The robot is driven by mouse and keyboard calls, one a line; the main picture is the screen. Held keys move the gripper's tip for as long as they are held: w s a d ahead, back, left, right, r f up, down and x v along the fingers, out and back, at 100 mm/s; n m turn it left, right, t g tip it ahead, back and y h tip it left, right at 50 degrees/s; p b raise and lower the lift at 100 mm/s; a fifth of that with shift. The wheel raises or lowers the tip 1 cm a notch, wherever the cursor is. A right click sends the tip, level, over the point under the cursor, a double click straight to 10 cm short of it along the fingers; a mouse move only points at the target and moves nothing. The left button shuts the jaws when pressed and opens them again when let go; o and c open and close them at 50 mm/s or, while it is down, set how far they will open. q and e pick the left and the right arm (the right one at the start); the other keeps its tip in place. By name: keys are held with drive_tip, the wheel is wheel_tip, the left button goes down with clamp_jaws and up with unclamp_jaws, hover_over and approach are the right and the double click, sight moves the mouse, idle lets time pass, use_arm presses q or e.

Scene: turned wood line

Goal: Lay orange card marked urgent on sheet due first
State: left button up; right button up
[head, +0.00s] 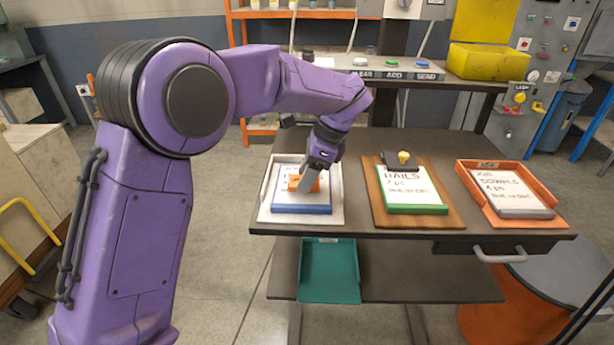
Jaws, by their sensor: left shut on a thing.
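My left gripper (310,178) is shut on the orange card (295,184), over the left sheet (287,198). I cannot tell whether the card touches that sheet. The gripper and card hide most of the left sheet's writing. This sheet has a blue edge and lies in a white tray (265,214). The middle sheet (410,194) has a green edge, seems headed "RAILS", and lies on a brown clipboard (375,205). The right sheet (510,190) seems headed "DOWELS" and lies in an orange tray (467,178). Their due lines are too small to read surely. My right gripper is not in view.
The dark table (350,222) has narrow gaps between the three holders. A shelf with labelled buttons (393,65) and a yellow bin (487,62) stand behind. A teal tray (329,270) is on the lower shelf.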

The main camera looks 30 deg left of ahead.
use_arm(q)
drive_tip(key=shift+w+f, duration=0.1)
drive_tip(key=shift+f, duration=0.3)
drive_tip(key=shift+f+b, duration=0.15)
drive_tip(key=shift+b, duration=0.15)
drive_tip(key=o, duration=1)
drive_tip(key=shift+r+p, duration=0.35)
drive_tip(key=v, duration=1.1)
drive_tip(key=shift+d+r, duration=0.15)
drive_tip(key=shift+r, duration=0.15)
drive_tip(key=shift+w, duration=0.1)
